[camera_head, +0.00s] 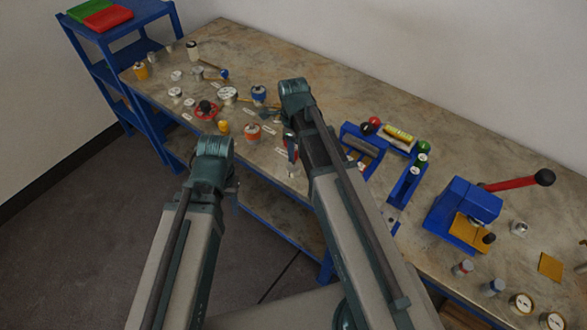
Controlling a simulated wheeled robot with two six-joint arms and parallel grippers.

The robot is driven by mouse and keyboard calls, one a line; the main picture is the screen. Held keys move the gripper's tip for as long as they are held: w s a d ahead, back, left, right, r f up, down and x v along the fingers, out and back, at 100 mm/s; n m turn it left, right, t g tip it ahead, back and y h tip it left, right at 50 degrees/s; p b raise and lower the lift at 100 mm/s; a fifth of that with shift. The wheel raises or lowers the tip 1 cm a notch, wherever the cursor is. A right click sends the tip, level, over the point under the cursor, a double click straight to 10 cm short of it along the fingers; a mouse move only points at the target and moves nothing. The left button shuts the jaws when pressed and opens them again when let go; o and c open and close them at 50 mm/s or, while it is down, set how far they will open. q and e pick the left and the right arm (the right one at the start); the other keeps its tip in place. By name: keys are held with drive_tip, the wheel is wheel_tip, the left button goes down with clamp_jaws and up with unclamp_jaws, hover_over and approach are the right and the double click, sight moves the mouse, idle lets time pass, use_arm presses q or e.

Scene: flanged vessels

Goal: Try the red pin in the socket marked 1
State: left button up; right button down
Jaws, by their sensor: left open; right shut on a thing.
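My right gripper (291,160) points down at the near edge of the table, just right of the orange vessel (253,133). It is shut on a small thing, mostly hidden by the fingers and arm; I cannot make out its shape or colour. My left gripper (231,186) is open, in front of the table's near edge, largely hidden behind its own wrist. Several flanged vessels stand on the left half of the table, among them a red-flanged one with a black knob (206,109) and a blue one (258,93). Small pale labels lie among them; their marks are unreadable, so I cannot tell socket 1.
Further right are a blue press (459,201) with a red lever (515,184) and round gauges (521,303). A blue shelf (130,25) stands at the left. The table's back strip is clear.

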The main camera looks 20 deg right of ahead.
drive_tip(key=shift+r, duration=0.1)
wheel_tip(320, 180, up, 6)
drive_tip(key=p, duration=0.6)
idle(0.4)
